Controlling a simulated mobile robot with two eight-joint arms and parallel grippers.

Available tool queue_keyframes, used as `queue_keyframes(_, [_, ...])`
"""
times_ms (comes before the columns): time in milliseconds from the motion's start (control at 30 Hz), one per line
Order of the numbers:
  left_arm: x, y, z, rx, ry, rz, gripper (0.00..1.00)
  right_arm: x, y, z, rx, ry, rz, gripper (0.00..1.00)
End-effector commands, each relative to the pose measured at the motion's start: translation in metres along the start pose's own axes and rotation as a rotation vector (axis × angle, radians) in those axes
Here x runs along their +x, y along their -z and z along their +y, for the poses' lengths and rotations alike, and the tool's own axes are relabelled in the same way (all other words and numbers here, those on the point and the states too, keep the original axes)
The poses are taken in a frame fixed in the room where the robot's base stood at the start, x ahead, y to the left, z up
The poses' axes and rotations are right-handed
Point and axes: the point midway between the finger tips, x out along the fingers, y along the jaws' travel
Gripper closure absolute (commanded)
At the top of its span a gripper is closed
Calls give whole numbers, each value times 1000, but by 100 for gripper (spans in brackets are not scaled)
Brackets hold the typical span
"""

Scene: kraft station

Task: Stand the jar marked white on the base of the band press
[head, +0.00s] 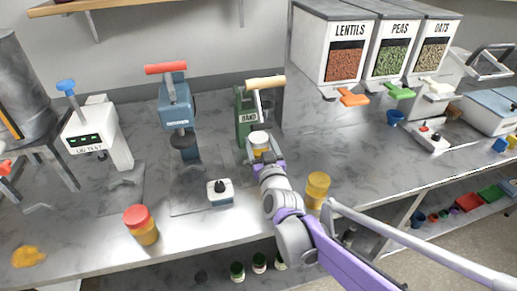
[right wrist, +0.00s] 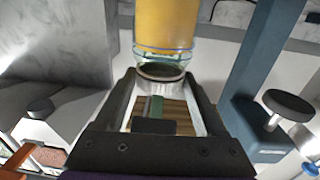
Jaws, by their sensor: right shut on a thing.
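The jar marked white (head: 259,150) has a white lid and yellow contents. My right gripper (head: 262,157) is shut on it, in front of the green band press (head: 243,117). In the right wrist view the jar's yellow body (right wrist: 166,24) shows at the top, and its pale lid end sits between the fingers of my right gripper (right wrist: 160,90). The band press has a tan-handled lever. Its base is mostly hidden behind the jar and my gripper, so I cannot tell whether the jar touches it. My left gripper is not in view.
A blue press (head: 176,107) with a red handle stands left of the band press. A red-lidded jar (head: 141,224), a yellow-lidded jar (head: 317,189) and a small white box (head: 220,193) stand on the counter. Food dispensers (head: 345,40) stand behind at right.

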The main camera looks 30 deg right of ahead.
Motion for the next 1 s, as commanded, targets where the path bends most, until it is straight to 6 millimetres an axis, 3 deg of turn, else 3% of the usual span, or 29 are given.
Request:
queue_keyframes(233, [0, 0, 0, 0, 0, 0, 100, 21, -3, 0, 0, 0, 1, 100])
queue_keyframes(433, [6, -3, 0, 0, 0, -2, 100, 19, -32, 0, 1, 0, 1, 100])
queue_keyframes(867, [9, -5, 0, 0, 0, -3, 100, 19, -39, 0, 0, 0, 1, 100])
queue_keyframes(900, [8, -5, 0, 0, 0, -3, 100, 19, -39, 0, 1, 0, 0, 23])
queue_keyframes(1000, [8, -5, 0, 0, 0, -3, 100, 19, -38, 0, 1, 0, 0, 5])
